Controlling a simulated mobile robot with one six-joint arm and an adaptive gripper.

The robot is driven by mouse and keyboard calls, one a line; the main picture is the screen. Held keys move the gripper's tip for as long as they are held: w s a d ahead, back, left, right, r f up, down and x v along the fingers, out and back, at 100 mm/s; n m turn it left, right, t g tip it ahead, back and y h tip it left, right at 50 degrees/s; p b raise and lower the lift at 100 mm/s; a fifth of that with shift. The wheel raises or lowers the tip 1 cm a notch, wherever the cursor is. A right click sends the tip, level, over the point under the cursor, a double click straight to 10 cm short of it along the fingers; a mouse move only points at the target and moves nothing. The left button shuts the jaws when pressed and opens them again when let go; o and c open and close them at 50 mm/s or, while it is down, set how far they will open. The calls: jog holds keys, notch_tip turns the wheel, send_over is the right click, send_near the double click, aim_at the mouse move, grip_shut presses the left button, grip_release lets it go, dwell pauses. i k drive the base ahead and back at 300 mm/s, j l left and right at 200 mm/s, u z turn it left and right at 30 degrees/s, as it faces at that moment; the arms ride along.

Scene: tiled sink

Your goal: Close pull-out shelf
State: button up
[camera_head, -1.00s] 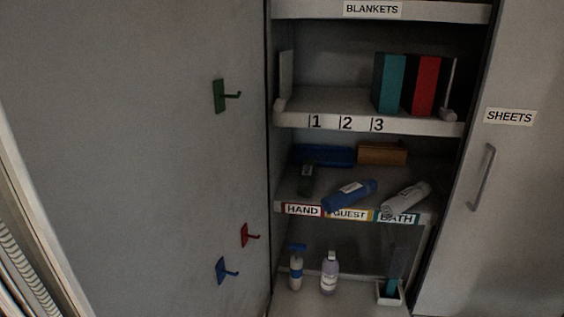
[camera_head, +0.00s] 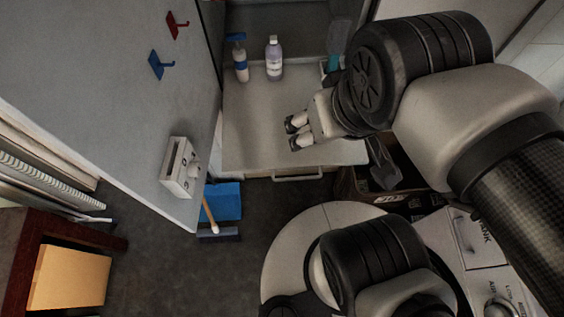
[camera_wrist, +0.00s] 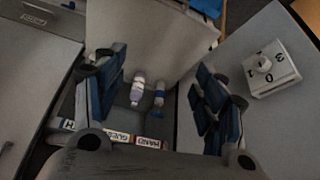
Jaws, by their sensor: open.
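The pull-out shelf (camera_head: 255,125) is a pale grey board standing out from the bottom of the cabinet in the head view. A bar handle (camera_head: 298,177) is on its front edge. In the wrist view the shelf (camera_wrist: 160,30) shows as a pale surface beyond the fingers. My gripper (camera_head: 296,133) is open and empty, over the right part of the shelf near its front. In the wrist view its dark blue fingers (camera_wrist: 151,80) are spread apart. I cannot tell whether the fingertips touch the board.
A blue-topped bottle (camera_head: 240,64) and a lilac bottle (camera_head: 274,58) stand at the shelf's back. The open door (camera_head: 110,90) at left carries red and blue hooks and a white box (camera_head: 180,168). A blue dustpan (camera_head: 222,200) lies on the floor below. A dark bin (camera_head: 375,184) is at right.

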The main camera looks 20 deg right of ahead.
aim_at(255, 139)
jog(key=k+j+z, duration=0.15)
jog(key=j, duration=0.25)
jog(key=k+j+z, duration=0.2)
jog(key=j, duration=0.2)
jog(key=i+j+z, duration=0.1)
jog(key=j+z, duration=0.3)
jog(key=k+l+u, duration=0.3)
jog(key=i+j, duration=0.05)
jog(key=i, duration=0.05)
